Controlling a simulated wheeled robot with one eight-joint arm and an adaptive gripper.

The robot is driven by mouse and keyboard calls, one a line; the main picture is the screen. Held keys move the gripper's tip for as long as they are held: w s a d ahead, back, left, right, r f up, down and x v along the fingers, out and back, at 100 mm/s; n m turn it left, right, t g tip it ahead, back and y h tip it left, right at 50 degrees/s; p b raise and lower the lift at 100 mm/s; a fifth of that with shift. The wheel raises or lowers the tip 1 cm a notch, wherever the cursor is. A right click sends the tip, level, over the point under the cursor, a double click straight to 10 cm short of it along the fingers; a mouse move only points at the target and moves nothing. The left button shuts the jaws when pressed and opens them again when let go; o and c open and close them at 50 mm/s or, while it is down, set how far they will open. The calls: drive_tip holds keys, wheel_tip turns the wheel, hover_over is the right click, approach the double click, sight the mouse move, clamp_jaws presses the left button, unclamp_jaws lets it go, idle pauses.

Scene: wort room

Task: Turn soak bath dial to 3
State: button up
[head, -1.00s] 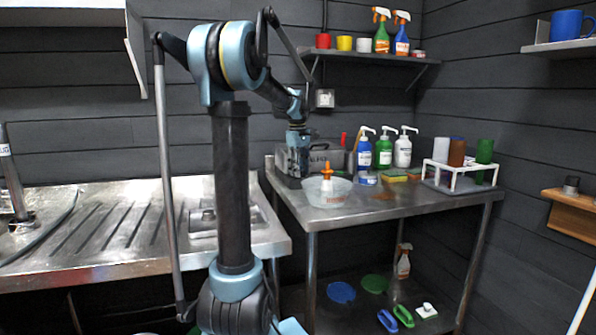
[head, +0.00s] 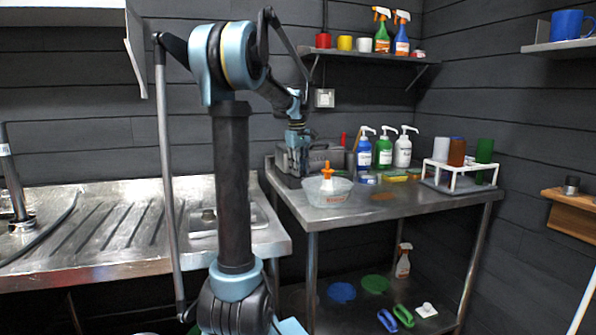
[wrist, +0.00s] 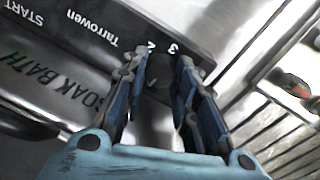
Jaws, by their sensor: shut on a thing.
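The soak bath (head: 328,160) is a grey metal box at the back left of the steel table. Its panel shows in the wrist view, with "SOAK BATH", "Tarrowen" and "START" lettering (wrist: 38,78). The dark round dial (wrist: 159,74) sits between my fingertips, with the numerals 2 and 3 printed beside it. My gripper (wrist: 163,68) is shut on the dial, one finger on each side. In the head view my gripper (head: 297,160) is at the front left of the bath, and the dial is hidden there. I cannot tell clearly which number the dial points to.
A clear bowl with an orange-topped bottle (head: 327,190) stands just in front of the bath. Pump bottles (head: 383,150) and a white rack with cups (head: 460,168) stand to the right. A sink drainer (head: 110,228) lies to the left.

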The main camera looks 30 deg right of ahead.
drive_tip(key=m, duration=0.4)
drive_tip(key=shift+m+g, duration=0.3)
drive_tip(key=shift+m, duration=2.1)
drive_tip(key=o, duration=0.8)
drive_tip(key=r, duration=0.8)
drive_tip(key=w+r, duration=0.1)
drive_tip(key=r, duration=0.3)
drive_tip(key=shift+a, duration=0.35)
drive_tip(key=shift+o, duration=0.2)
